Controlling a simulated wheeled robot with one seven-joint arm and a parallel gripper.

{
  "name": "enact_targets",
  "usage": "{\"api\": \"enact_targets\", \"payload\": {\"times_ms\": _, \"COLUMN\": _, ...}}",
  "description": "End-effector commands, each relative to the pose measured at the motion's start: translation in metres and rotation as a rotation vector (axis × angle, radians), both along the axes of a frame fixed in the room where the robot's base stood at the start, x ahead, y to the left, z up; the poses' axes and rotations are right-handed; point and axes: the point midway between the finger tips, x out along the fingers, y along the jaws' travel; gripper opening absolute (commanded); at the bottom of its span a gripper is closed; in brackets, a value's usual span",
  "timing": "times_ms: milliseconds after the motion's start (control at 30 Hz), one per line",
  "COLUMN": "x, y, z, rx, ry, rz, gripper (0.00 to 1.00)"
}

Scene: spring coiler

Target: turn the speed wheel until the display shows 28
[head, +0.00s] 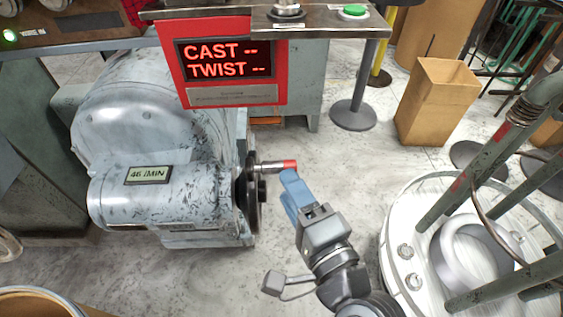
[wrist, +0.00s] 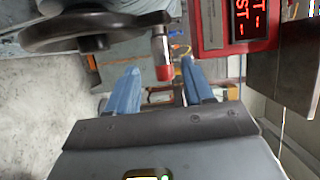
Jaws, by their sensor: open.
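The speed wheel (head: 253,195) is a dark disc seen nearly edge-on at the right end of the grey motor housing. Its crank handle (head: 272,167) is metal with a red tip and points right. A small display (head: 148,174) on the housing reads 46 /MIN. My gripper (head: 287,181) has blue fingers and is open at the red tip. In the wrist view, the wheel (wrist: 85,30) is at the upper left. The handle (wrist: 159,48) appears between the two separated fingertips; I cannot tell whether either finger touches it.
A red panel (head: 180,88) reading CAST -- and TWIST -- hangs above the handle. A metal shelf (head: 225,12) with a green button (head: 353,11) is over it. A round white machine base with posts (head: 405,280) stands at the right. A cardboard bin (head: 436,105) is behind.

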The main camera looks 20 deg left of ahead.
Motion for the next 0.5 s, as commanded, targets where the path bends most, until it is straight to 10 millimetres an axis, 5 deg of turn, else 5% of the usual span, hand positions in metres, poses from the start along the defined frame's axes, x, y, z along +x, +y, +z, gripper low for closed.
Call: {"api": "enact_targets", "payload": {"times_ms": 500, "x": 0.044, "y": 0.052, "z": 0.001, "rx": 0.01, "ry": 0.005, "rz": 0.009, "gripper": 0.52}}
